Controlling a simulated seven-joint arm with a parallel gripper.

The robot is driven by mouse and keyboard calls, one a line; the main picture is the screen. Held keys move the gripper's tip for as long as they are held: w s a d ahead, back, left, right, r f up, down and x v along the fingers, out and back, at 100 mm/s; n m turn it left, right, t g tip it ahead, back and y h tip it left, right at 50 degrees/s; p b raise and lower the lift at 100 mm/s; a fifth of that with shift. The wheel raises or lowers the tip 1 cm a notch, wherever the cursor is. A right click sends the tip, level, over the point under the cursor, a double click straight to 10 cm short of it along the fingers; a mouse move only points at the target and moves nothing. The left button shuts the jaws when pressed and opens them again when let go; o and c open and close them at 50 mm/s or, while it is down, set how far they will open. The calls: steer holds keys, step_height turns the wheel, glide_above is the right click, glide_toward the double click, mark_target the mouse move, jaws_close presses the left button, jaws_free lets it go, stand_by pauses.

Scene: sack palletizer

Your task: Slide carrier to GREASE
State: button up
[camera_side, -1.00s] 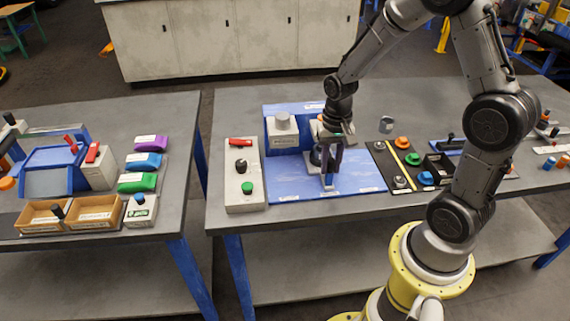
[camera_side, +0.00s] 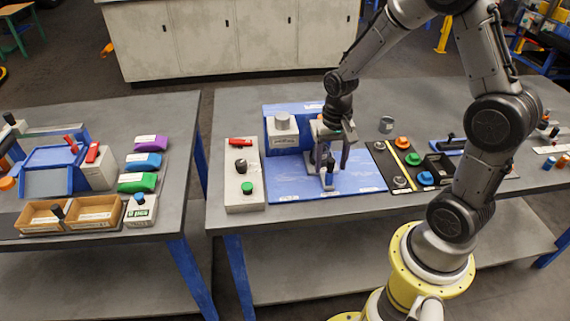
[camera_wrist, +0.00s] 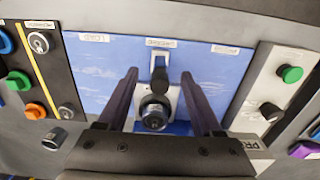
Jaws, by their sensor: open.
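The carrier appears to be the small grey piece with a black upright knob (camera_wrist: 158,86), near the front middle of the blue board (camera_wrist: 95,75). In the side view its grey front (camera_side: 328,184) shows at my gripper. My gripper (camera_side: 334,166) is open, pointing down over the board. In the wrist view my gripper (camera_wrist: 160,92) has one finger on each side of the knob, with gaps. A round black-topped part on a light square plate (camera_wrist: 172,103) lies behind the knob. Three white labels line the board's front edge; I cannot read them surely.
A grey block with a round top (camera_side: 283,137) stands at the board's back left. A control box with red, black and green parts (camera_side: 244,180) is to the left. A dark panel with coloured buttons (camera_side: 402,160) is to the right. The board's right front is clear.

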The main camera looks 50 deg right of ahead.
steer(key=shift+r, duration=1.9)
steer(key=shift+r, duration=1.75)
steer(key=shift+a, duration=0.15)
steer(key=a+r+n+t, duration=0.1)
steer(key=a+r+t, duration=0.15)
steer(key=r, duration=0.45)
steer(key=s+a+r+n+t, duration=0.1)
steer(key=s+a+r+n, duration=0.1)
steer(key=s, duration=0.5)
steer(key=s+a+r+n+t, duration=0.2)
steer(key=s+a+n, duration=0.2)
steer(key=s+n, duration=0.2)
steer(key=shift+s+a+r, duration=0.15)
steer(key=shift+s, duration=0.3)
